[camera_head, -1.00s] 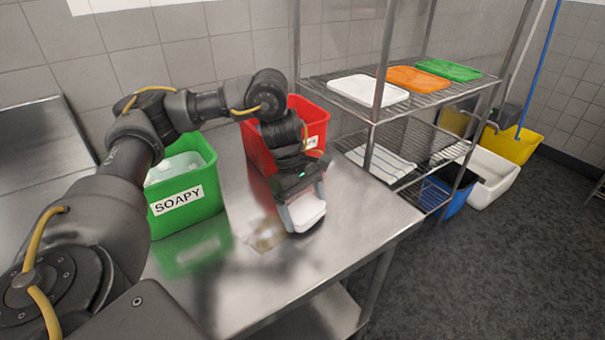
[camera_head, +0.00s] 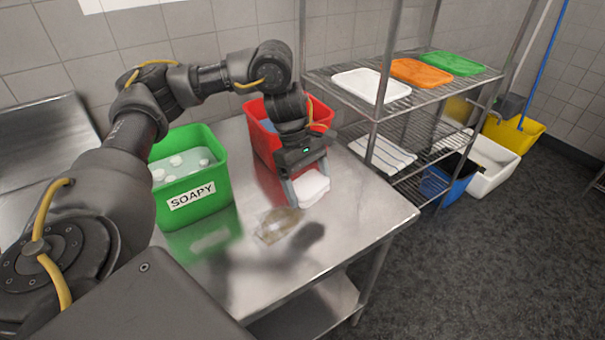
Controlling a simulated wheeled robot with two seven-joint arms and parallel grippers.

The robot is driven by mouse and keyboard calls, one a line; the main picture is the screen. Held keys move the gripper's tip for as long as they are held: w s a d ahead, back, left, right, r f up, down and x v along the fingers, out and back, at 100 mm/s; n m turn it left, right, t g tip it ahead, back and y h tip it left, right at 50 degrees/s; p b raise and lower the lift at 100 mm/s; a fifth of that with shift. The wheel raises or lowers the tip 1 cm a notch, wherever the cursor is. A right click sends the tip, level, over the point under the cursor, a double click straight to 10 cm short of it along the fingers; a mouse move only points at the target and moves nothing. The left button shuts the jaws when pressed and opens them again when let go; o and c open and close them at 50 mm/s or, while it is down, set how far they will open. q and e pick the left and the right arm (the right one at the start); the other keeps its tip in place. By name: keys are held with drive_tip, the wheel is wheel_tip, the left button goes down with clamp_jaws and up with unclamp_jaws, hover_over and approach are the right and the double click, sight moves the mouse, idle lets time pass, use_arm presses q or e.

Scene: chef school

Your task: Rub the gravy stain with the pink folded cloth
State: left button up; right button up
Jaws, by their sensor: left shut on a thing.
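My left gripper (camera_head: 308,187) is shut on a folded cloth (camera_head: 312,187), which looks whitish with a pale pink tint. The gripper points down and holds the cloth above or at the steel table (camera_head: 345,235); I cannot tell if it touches. The brownish gravy stain (camera_head: 278,225) lies on the table, to the left of and nearer than the cloth, and is fully uncovered. My right gripper is not in view.
A green bin (camera_head: 188,205) marked SOAPY, with foamy water, stands left on the table. A red bin (camera_head: 262,140) stands behind my gripper. A wire shelf rack (camera_head: 400,105) with white, orange and green trays is at right. The table's front is clear.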

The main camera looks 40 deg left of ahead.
use_arm(q)
drive_tip(key=shift+d, duration=0.1)
idle(0.3)
drive_tip(key=d+f+m, duration=0.1)
drive_tip(key=d+m, duration=0.1)
drive_tip(key=s+d+f+m+g, duration=0.1)
drive_tip(key=d+m, duration=0.1)
drive_tip(key=d, duration=0.1)
drive_tip(key=d+m+g+y, duration=0.1)
drive_tip(key=d, duration=0.2)
drive_tip(key=shift+s+d+f+m, duration=0.2)
drive_tip(key=shift+s+f+m, duration=0.05)
drive_tip(key=shift+f+m, duration=0.15)
drive_tip(key=shift+d, duration=0.1)
drive_tip(key=shift+s, duration=0.1)
